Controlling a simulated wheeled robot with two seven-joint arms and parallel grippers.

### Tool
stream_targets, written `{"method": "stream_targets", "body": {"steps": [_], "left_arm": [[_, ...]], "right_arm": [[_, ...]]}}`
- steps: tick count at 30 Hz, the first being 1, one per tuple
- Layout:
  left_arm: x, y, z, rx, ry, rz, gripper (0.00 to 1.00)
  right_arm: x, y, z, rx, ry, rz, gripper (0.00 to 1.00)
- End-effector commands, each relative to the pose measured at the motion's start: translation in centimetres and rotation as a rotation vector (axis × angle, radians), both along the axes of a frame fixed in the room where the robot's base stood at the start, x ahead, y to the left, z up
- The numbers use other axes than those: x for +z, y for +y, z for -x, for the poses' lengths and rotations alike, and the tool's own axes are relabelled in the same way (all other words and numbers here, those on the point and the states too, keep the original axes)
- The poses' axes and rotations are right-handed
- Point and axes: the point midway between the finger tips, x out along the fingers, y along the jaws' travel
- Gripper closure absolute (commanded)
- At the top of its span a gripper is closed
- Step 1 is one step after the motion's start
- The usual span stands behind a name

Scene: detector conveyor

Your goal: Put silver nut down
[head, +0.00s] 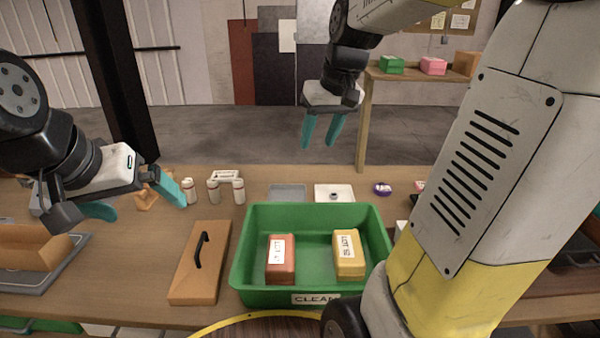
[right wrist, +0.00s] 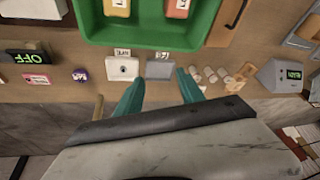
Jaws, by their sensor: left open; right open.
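A small grey nut (head: 334,195) sits on a white square plate (head: 321,187) behind the green tray. In the right wrist view a small spot that looks like the nut (right wrist: 123,69) lies on the white plate (right wrist: 113,76). My right gripper (head: 319,142) is open and empty, raised above the far side of the table. In its wrist view the fingers point towards the grey plate (right wrist: 160,70), with the white plate just left of them. My left gripper (head: 142,204) is open at the left, near the white bottles (head: 213,192), with nothing visible between its fingers.
The green tray (head: 309,208) labelled CLEAN holds a red box (head: 279,268) and a yellow box (head: 347,265). A brown lid with a black handle (head: 190,285) lies left of it. A purple item (head: 382,188) is right of the plates. An OFF display (right wrist: 28,57) stands farther along.

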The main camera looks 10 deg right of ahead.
Motion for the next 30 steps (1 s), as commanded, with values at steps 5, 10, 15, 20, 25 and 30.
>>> {"method": "stream_targets", "body": {"steps": [5, 10, 15, 20, 25, 30], "left_arm": [[0.0, 0.0, 0.0, 0.000, 0.000, 0.000, 0.00], [0.0, 0.0, 0.0, 0.000, 0.000, 0.000, 0.00], [0.0, 0.0, 0.0, 0.000, 0.000, 0.000, 0.00], [0.0, 0.0, 0.0, 0.000, 0.000, 0.000, 0.00], [0.0, 0.0, 0.0, 0.000, 0.000, 0.000, 0.00], [0.0, 0.0, 0.0, 0.000, 0.000, 0.000, 0.00]], "right_arm": [[0.7, 2.9, 7.0, -0.025, -0.090, -0.045, 0.55], [-0.3, 4.6, 11.9, -0.047, -0.153, -0.078, 0.55], [-1.3, 5.4, 14.3, -0.060, -0.185, -0.096, 0.55], [-1.6, 5.5, 14.8, -0.064, -0.189, -0.102, 0.55], [-1.5, 5.5, 14.7, -0.064, -0.189, -0.102, 0.55], [-1.5, 5.5, 14.7, -0.063, -0.188, -0.100, 0.55]]}}
